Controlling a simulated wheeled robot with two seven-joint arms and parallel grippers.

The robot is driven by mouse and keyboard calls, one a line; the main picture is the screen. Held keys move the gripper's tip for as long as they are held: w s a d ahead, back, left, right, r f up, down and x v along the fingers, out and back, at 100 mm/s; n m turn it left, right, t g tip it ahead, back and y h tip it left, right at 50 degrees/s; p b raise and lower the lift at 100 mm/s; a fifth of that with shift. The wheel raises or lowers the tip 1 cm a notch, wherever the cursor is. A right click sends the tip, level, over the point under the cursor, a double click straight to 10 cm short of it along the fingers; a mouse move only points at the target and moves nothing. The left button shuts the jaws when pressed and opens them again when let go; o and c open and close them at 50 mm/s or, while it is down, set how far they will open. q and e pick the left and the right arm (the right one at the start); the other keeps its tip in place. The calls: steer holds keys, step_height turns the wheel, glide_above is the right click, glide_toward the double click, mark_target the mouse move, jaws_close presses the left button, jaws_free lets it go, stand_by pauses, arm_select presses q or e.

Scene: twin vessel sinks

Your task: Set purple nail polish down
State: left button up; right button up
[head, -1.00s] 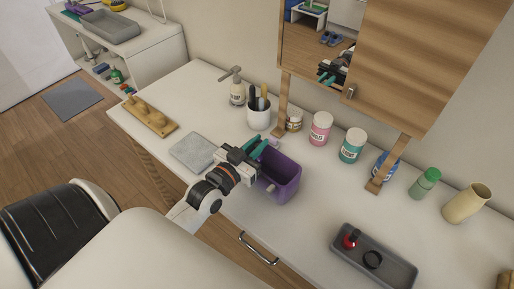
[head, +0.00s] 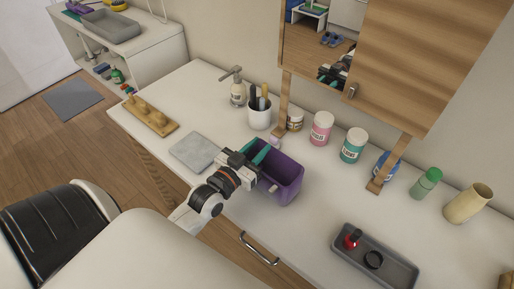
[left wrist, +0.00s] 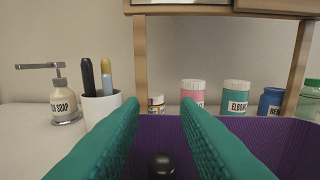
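A deep purple bin (head: 287,188) stands on the white counter. My left gripper (head: 260,156) is at the bin's left side, with its teal fingers reaching over its opening. In the left wrist view the fingers (left wrist: 160,105) are apart with a gap between them. A dark round cap (left wrist: 162,165) shows low in that gap, against the purple bin, touching neither finger. It may be the top of the purple nail polish; its body is hidden. A small lilac thing (head: 275,141) lies behind the bin; I cannot tell what it is. My right gripper is not in view.
A grey tray (head: 403,274) holds a red bottle (head: 351,241) and a black ring. A white cup (head: 259,116), soap dispenser (head: 238,94) and several jars line the back. A grey slab (head: 194,151) lies left. The wooden cabinet (head: 415,60) overhangs the counter.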

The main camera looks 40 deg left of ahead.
arm_select(q)
steer(key=shift+s+d+f, duration=0.1)
steer(key=shift+f, duration=0.25)
steer(key=shift+s+r, duration=0.15)
steer(key=shift+r, duration=0.35)
steer(key=s+b, duration=0.1)
steer(key=s, duration=1)
steer(key=shift+s+a+r, duration=0.25)
steer(key=shift+a, duration=0.1)
